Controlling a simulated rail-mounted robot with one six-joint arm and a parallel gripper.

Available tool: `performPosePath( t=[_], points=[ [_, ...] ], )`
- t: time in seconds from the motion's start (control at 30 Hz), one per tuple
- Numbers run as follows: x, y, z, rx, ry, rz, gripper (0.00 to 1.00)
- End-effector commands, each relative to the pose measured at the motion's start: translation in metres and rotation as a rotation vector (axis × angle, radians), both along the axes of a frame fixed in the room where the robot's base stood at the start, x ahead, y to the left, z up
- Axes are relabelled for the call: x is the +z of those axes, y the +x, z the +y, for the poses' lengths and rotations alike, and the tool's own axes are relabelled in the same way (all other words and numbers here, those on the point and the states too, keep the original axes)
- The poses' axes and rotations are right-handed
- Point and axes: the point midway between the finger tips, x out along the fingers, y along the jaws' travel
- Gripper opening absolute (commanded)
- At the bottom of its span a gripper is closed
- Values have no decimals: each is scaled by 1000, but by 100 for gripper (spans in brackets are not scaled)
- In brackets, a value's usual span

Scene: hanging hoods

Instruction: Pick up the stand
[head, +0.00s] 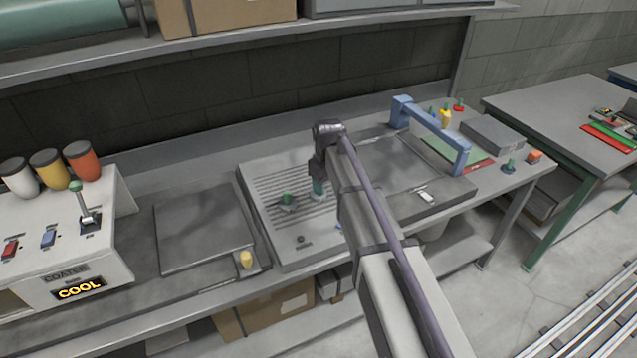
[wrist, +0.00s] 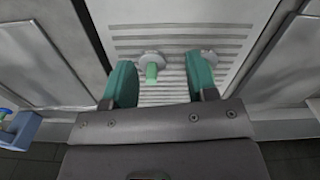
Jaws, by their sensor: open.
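A stand with a round grey base and an upright green peg (wrist: 151,72) shows between my fingertips in the wrist view, nearer the left finger. My gripper (wrist: 162,75) is open, with its two teal fingers apart and nothing held. In the head view my gripper (head: 319,183) points down over the grooved plate, close above this stand's grey base (head: 318,197).
The grooved plate (head: 262,222) lies on a long bench. A coater box (head: 65,250) and a flat grey plate (head: 200,230) are to the left. A blue-handled press (head: 430,130) is to the right. A shelf (head: 230,35) runs above the back.

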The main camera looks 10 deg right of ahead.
Motion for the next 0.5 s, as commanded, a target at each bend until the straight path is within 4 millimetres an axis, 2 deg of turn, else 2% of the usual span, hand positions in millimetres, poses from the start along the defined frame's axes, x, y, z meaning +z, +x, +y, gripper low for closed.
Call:
performPosePath(
  t=[0.03,0.1,0.13,0.2,0.3,0.4,0.5],
  points=[
    [13,62,8,136,0,0,52],
    [10,99,12,341,1,1,52],
    [8,106,13,413,1,1,52],
    [7,105,12,536,2,1,52],
    [7,101,12,619,2,1,52],
    [4,100,12,629,2,1,52],
    [-10,100,12,627,2,1,52]
  ],
)
